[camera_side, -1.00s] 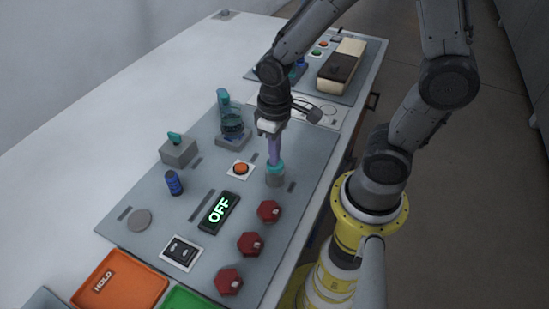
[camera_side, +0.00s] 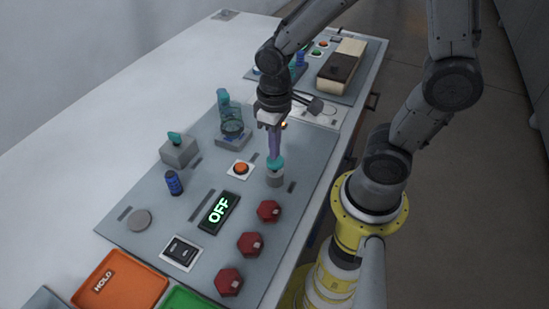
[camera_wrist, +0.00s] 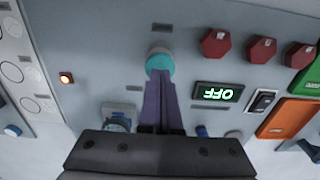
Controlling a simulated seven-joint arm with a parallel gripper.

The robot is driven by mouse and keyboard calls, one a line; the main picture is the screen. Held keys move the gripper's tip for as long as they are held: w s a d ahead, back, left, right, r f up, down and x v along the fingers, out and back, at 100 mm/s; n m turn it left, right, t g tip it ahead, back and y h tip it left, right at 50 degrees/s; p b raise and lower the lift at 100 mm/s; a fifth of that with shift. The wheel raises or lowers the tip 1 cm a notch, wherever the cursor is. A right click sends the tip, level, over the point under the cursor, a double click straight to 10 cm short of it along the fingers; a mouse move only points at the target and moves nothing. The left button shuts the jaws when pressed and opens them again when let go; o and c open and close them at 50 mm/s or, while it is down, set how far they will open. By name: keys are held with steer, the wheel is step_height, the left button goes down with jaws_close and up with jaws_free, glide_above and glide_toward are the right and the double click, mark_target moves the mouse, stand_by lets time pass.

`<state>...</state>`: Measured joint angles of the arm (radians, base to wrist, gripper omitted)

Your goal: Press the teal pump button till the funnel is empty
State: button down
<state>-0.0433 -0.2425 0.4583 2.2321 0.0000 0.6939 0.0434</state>
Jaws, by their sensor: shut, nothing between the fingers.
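The teal pump button (camera_side: 275,163) is a round cap on a short grey cylinder, near the right edge of the grey panel. It also shows in the wrist view (camera_wrist: 161,62). My gripper (camera_side: 274,154) is shut and empty, with its purple fingers pointing down at the cap. The fingertips overlap the cap in both views; I cannot tell whether they touch it. A clear vessel (camera_side: 232,121), apparently the funnel, stands on a grey base behind and left of the button, with a teal part above it. Its liquid level is too small to tell.
An orange button (camera_side: 240,169) and a display reading OFF (camera_side: 218,212) lie left of the pump button. Several red hexagonal knobs (camera_side: 269,211) line the panel's right edge. A blue cylinder (camera_side: 174,182) and a teal-topped switch box (camera_side: 179,150) stand left. A small orange light (camera_wrist: 66,78) glows.

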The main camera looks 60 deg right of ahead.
steer(key=shift+r, duration=0.25)
steer(key=shift+f, duration=0.1)
steer(key=shift+f, duration=1.65)
steer(key=shift+r, duration=1.75)
steer(key=shift+r, duration=0.1)
steer(key=shift+r, duration=2.4)
steer(key=shift+r, duration=0.1)
